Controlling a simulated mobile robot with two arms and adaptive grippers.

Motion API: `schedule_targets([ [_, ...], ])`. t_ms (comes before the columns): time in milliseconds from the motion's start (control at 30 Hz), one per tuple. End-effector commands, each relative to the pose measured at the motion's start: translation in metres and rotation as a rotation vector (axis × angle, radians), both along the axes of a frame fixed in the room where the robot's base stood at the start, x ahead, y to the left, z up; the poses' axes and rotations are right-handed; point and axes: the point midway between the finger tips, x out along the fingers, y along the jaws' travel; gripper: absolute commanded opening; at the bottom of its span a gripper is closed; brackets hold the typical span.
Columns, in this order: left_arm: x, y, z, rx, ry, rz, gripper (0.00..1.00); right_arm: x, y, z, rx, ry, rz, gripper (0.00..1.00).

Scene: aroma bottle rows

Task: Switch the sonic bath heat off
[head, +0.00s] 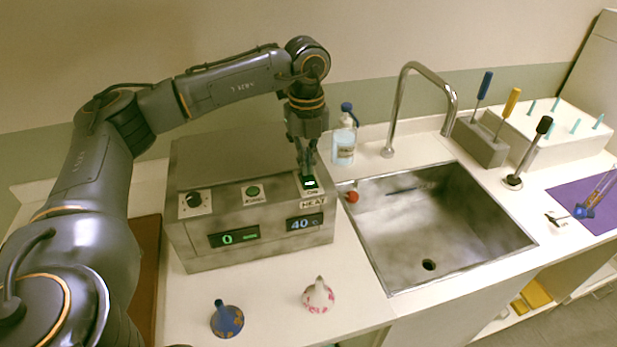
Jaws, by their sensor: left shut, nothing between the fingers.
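The sonic bath (281,246) is a grey metal box on the counter, left of the sink. At the right end of its top is the heat switch (310,183), a rocker with a lit green mark, with the labels "ON" and "HEAT" by it. My right gripper is not in view.
A dial (194,201) and a green button (253,191) are also on the bath. A soap bottle (344,142) stands behind, right of the gripper. The sink (440,235) with its faucet (398,105) is to the right. Blue (227,319) and pink-patterned (318,297) bottles stand in front.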

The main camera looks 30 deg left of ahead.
Motion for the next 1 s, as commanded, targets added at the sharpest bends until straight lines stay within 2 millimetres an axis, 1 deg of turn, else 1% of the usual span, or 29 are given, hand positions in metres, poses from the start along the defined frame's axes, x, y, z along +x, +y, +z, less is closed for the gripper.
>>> schedule_targets([
  [700, 0.000, 0.000, -0.012, 0.001, 0.002, 0.000, 0.00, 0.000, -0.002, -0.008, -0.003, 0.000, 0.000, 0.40],
  [867, -0.001, 0.000, -0.009, 0.000, 0.004, -0.001, 0.00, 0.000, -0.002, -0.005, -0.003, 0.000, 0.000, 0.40],
  [1000, -0.001, 0.000, 0.002, 0.000, 0.003, -0.001, 0.00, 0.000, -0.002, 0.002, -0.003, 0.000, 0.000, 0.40],
])
